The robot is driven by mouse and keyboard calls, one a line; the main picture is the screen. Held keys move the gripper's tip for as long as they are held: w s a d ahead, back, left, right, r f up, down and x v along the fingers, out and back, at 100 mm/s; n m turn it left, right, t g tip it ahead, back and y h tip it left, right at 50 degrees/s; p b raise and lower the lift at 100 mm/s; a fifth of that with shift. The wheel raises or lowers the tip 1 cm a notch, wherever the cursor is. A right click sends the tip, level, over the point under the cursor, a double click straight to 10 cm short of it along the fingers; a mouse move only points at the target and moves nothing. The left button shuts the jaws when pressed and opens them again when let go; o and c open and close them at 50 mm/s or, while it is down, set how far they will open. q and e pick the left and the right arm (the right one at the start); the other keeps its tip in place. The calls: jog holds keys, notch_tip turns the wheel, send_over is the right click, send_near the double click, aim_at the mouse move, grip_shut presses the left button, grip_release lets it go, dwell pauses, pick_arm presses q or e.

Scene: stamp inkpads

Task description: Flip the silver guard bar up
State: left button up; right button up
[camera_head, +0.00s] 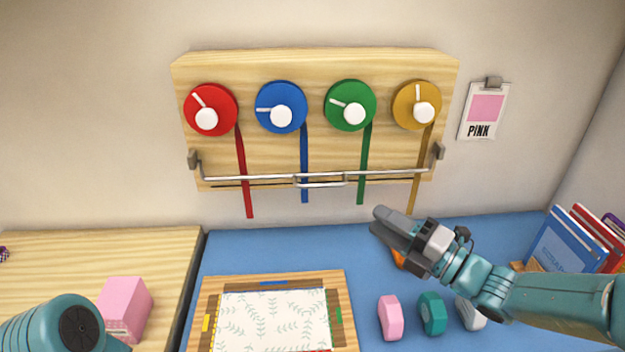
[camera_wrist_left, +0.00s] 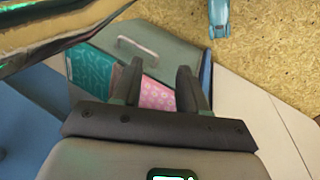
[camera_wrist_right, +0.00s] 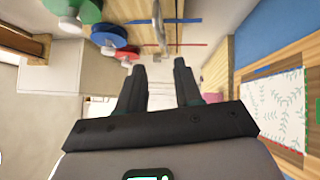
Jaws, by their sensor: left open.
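The silver guard bar (camera_head: 250,178) runs across the lower edge of the wooden wall board (camera_head: 320,62), in front of the hanging ribbons. It is held by grey brackets at both ends and has a small handle loop at its middle. Part of it shows in the right wrist view (camera_wrist_right: 161,28), ahead of the fingers. My right gripper (camera_head: 378,222) is below and right of the bar's handle, apart from it; its fingers (camera_wrist_right: 160,72) are open with nothing between them. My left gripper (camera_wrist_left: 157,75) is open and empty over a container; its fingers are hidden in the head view.
Red (camera_head: 211,97), blue (camera_head: 291,97), green (camera_head: 361,97) and gold (camera_head: 406,112) ribbon reels are on the board. A framed leaf-pattern sheet (camera_head: 270,310), pink block (camera_head: 128,300) and several stamps (camera_head: 390,318) are below. Books (camera_head: 565,245) stand at right.

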aim_at(322, 185)
jog(key=p+x, duration=0.3)
jog(key=x, duration=1.1)
jog(key=shift+a+r, duration=0.1)
jog(key=shift+a, duration=0.05)
jog(key=shift+w+a, duration=0.15)
jog(key=shift+w, duration=0.1)
grip_shut()
